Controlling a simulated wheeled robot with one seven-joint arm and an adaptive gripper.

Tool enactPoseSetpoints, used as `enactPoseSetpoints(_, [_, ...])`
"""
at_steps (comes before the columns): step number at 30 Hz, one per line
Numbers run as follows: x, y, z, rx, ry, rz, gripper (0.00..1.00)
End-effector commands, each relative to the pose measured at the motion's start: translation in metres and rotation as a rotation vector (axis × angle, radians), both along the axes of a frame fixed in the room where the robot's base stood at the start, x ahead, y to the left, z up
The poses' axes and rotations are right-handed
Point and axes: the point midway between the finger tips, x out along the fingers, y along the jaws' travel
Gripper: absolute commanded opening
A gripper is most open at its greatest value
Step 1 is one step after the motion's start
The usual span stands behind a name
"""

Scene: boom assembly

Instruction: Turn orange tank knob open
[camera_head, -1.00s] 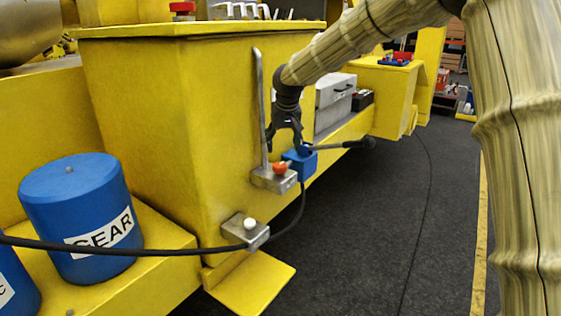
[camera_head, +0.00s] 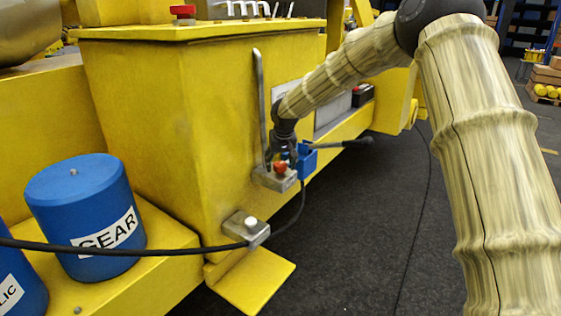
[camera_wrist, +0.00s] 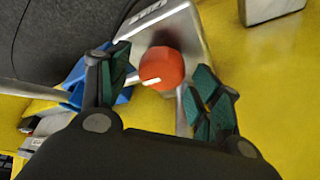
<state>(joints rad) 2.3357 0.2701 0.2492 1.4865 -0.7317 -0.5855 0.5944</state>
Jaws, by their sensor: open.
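The orange knob (camera_head: 280,168) sits on a grey metal block on the yellow machine's side. In the wrist view the knob (camera_wrist: 161,68) is round, with a white mark on its lower left, and lies between the fingertips. My gripper (camera_wrist: 158,85) is open, with one green-padded finger on each side of the knob. Gaps show between the pads and the knob, so I am not holding it. In the head view my gripper (camera_head: 284,150) is just above the knob and partly hides the metal block's surroundings.
A blue box (camera_head: 307,160) with a black-handled lever (camera_head: 345,143) is right beside the knob. A grey upright bar (camera_head: 260,100) rises behind it. Below is a block with a white knob (camera_head: 250,222) and a black cable. Blue GEAR tank (camera_head: 75,195) stands left.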

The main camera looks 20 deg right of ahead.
Motion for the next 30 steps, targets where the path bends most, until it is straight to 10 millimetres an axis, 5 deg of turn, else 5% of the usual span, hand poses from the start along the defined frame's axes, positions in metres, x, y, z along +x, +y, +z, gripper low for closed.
enactPoseSetpoints(8, [0.0001, 0.0000, -0.0007, 0.000, 0.000, 0.000, 0.62])
enactPoseSetpoints(15, [-0.0001, -0.0001, -0.0007, 0.000, 0.001, 0.000, 0.19])
enactPoseSetpoints(30, [-0.0004, -0.0016, 0.0002, 0.003, 0.001, 0.104, 0.19])
